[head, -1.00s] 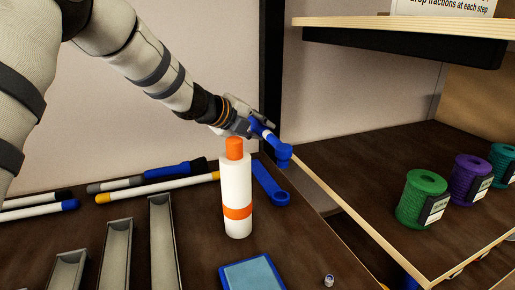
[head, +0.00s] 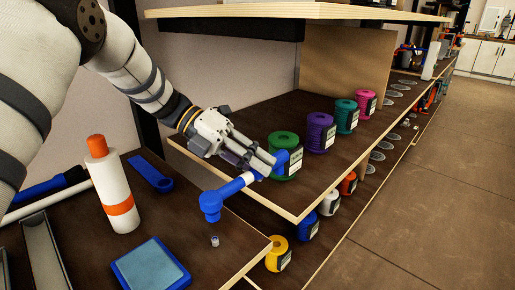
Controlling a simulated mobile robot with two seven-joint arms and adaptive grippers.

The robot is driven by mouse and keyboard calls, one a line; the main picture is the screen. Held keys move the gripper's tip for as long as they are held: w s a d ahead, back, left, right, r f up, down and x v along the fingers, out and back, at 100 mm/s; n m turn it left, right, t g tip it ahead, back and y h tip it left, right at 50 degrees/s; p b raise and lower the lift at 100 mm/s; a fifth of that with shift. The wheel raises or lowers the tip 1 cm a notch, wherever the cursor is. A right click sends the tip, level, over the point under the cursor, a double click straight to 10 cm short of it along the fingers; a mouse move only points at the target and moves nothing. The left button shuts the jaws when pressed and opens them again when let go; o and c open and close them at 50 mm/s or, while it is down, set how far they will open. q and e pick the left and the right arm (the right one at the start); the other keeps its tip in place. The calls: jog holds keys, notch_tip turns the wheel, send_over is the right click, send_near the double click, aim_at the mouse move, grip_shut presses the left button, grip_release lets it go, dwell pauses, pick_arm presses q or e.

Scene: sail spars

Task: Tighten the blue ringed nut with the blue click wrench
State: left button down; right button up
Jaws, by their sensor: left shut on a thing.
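My left gripper (head: 262,165) is shut on a blue wrench (head: 235,187), which has a white band near the fingers and a thick blue head at its lower left end. I take it for the blue click wrench. It is held in the air over the gap between the bench and the shelf. A small pale nut-like piece (head: 214,240) stands on the dark bench (head: 190,215) near its right edge, below the wrench head and apart from it. Its ring colour is too small to tell. My right gripper is out of view.
A white bottle with an orange cap (head: 113,190), a flat blue tool (head: 150,173) and a blue-rimmed pad (head: 150,268) are on the bench. Green (head: 284,158) and purple (head: 319,133) spools stand on the shelf behind the gripper. The floor at right is clear.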

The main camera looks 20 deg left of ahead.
pick_arm(q)
jog(key=shift+a, duration=0.15)
jog(key=shift+f, duration=0.1)
jog(key=shift+f, duration=2.15)
jog(key=shift+f, duration=0.95)
